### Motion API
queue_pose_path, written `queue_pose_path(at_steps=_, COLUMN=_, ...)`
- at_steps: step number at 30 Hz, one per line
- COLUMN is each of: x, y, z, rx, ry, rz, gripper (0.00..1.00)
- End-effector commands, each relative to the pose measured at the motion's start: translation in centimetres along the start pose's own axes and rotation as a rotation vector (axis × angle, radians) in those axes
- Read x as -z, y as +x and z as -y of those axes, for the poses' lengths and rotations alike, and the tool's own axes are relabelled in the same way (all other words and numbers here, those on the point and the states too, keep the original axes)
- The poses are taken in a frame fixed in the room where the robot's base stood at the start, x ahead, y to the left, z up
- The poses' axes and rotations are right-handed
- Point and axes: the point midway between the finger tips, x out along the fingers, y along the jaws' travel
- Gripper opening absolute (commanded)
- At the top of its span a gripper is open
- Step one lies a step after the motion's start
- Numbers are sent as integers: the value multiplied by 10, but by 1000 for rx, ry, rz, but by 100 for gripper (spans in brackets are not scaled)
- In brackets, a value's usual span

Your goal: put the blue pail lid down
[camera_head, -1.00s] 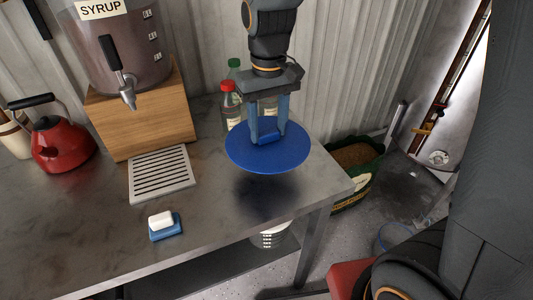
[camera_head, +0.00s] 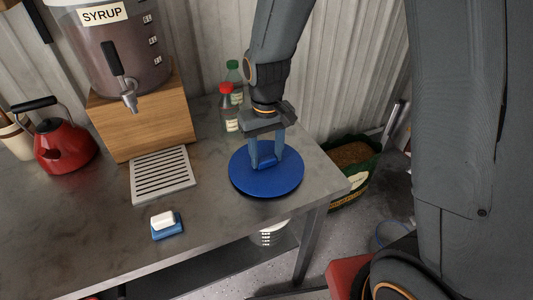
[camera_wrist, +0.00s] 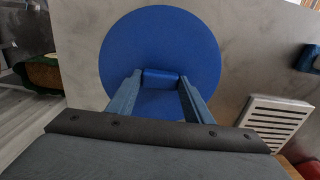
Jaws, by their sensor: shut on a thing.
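The blue pail lid (camera_head: 266,183) is a flat round disc with a raised grip block in its middle. It lies level at the right end of the metal table, at or just above the surface; I cannot tell whether it touches. My gripper (camera_head: 265,161) points down from above and is shut on the lid's grip block. In the wrist view the lid (camera_wrist: 160,45) fills the upper middle, with the grip block between the fingers of my gripper (camera_wrist: 160,82).
On the metal table (camera_head: 95,215) stand a syrup dispenser (camera_head: 115,50) on a wooden stand, a drip tray (camera_head: 162,175), a red kettle (camera_head: 62,145), a soap dish (camera_head: 167,230) and two bottles (camera_head: 229,108). The table's right edge is close to the lid.

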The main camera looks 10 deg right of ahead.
Motion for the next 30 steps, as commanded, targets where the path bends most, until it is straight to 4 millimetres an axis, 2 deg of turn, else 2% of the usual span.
queue_pose_path(at_steps=3, x=0, y=3, z=0, rx=0, ry=0, rz=0, gripper=1)
queue_pose_path(at_steps=4, x=0, y=3, z=0, rx=0, ry=0, rz=0, gripper=48)
queue_pose_path(at_steps=7, x=0, y=3, z=0, rx=0, ry=0, rz=0, gripper=65)
queue_pose_path(at_steps=16, x=0, y=2, z=0, rx=0, ry=0, rz=0, gripper=65)
queue_pose_path(at_steps=20, x=1, y=-5, z=0, rx=0, ry=0, rz=-2, gripper=65)
queue_pose_path(at_steps=25, x=2, y=-26, z=0, rx=0, ry=0, rz=-5, gripper=65)
queue_pose_path(at_steps=30, x=2, y=-58, z=0, rx=0, ry=0, rz=-7, gripper=65)
